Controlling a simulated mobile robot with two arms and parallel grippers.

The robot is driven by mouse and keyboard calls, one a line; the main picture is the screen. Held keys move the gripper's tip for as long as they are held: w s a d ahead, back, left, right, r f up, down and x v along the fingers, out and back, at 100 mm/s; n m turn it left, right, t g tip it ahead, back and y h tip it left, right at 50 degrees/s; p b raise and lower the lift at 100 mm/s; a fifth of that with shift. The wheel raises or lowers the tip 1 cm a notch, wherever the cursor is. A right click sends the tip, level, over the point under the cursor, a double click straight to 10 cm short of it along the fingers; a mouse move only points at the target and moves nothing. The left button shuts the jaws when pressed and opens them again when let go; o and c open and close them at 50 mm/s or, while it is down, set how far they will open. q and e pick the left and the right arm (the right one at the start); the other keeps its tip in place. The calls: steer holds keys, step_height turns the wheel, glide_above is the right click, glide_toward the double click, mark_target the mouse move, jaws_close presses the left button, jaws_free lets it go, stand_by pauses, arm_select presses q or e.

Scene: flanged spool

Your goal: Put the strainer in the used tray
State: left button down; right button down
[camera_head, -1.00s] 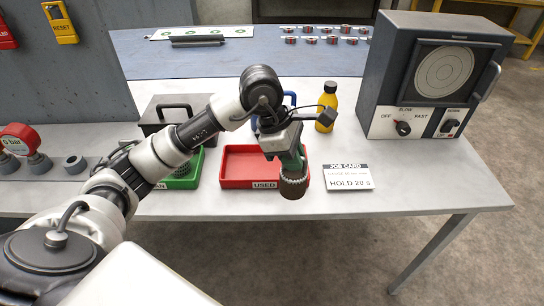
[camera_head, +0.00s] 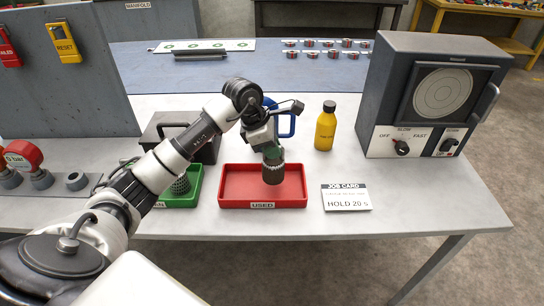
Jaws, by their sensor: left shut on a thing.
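The strainer (camera_head: 273,173) is a dark brown mesh cylinder. My left gripper (camera_head: 272,153) is shut on its upper end and holds it upright over the right part of the red used tray (camera_head: 235,204). Whether the strainer's bottom touches the tray floor I cannot tell. The tray carries a label reading USED on its front and shows nothing else inside. My right gripper is not in view.
A green tray (camera_head: 190,200) with a grey mesh piece stands left of the red tray, partly behind my arm. A yellow bottle (camera_head: 325,130), a job card (camera_head: 346,197) and a dial machine (camera_head: 425,95) stand to the right. A blue handle (camera_head: 290,122) rises behind my gripper.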

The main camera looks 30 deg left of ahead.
mark_target(273, 162)
arm_select(q)
step_height(273, 162, down, 3)
steer(key=shift+f+p, duration=0.15)
steer(key=shift+p, duration=0.4)
steer(key=shift+f, duration=0.25)
steer(key=shift+f, duration=0.2)
steer(key=c, duration=1.2)
jaws_free()
steer(key=shift+o, duration=0.2)
steer(key=shift+r, duration=0.1)
